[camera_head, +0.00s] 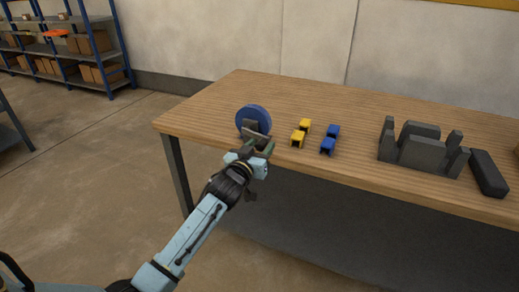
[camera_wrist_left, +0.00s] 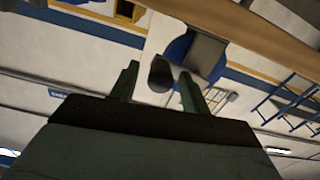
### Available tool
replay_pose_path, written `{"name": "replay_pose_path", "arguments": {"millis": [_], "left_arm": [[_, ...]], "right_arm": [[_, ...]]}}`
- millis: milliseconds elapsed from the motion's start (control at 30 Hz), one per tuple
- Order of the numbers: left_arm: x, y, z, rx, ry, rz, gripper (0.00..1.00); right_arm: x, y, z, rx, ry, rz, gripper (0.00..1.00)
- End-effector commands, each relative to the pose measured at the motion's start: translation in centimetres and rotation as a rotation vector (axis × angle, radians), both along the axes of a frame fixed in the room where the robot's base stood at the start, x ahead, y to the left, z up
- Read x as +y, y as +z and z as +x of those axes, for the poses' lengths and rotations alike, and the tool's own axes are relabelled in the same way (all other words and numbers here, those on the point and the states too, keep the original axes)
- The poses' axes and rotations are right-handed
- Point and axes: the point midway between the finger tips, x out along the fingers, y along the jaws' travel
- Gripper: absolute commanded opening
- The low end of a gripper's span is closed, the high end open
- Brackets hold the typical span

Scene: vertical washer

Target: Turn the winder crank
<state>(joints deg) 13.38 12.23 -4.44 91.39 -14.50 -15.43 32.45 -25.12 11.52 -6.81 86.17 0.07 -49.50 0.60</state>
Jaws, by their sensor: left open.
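The winder has a blue wheel (camera_head: 253,115) with a grey block in front, standing at the left part of the wooden table's front edge. In the left wrist view the blue wheel (camera_wrist_left: 179,47) shows partly behind a grey block (camera_wrist_left: 206,54). A dark round crank handle (camera_wrist_left: 161,74) points toward the camera and appears between my left gripper's fingers. My left gripper (camera_head: 262,148) is open in front of the winder, and its two green fingers also show in the left wrist view (camera_wrist_left: 158,87). Contact with the handle is not visible. My right gripper is out of view.
On the wooden table (camera_head: 240,84), yellow blocks (camera_head: 300,134) and blue blocks (camera_head: 329,140) lie right of the winder. A dark grey slotted holder (camera_head: 424,150) and a dark bar (camera_head: 488,174) are farther right. The table behind them is clear.

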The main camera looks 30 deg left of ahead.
Motion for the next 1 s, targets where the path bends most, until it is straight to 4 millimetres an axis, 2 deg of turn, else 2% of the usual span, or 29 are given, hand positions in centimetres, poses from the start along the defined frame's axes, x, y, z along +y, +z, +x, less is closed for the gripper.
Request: {"name": "replay_pose_path", "arguments": {"millis": [233, 600, 967, 1000], "left_arm": [[0.01, -0.02, 0.07, 0.001, 0.000, 0.000, 0.46], [0.01, -0.03, 0.05, 0.001, 0.000, 0.000, 0.00], [-0.09, 0.13, 0.07, 0.000, -0.001, -0.016, 0.00], [-0.12, 0.20, 0.09, 0.001, -0.001, -0.025, 0.00]], "right_arm": [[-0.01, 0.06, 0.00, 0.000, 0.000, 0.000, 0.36], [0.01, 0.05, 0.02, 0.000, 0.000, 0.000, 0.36], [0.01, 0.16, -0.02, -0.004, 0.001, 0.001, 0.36], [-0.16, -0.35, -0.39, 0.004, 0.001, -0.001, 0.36]]}}
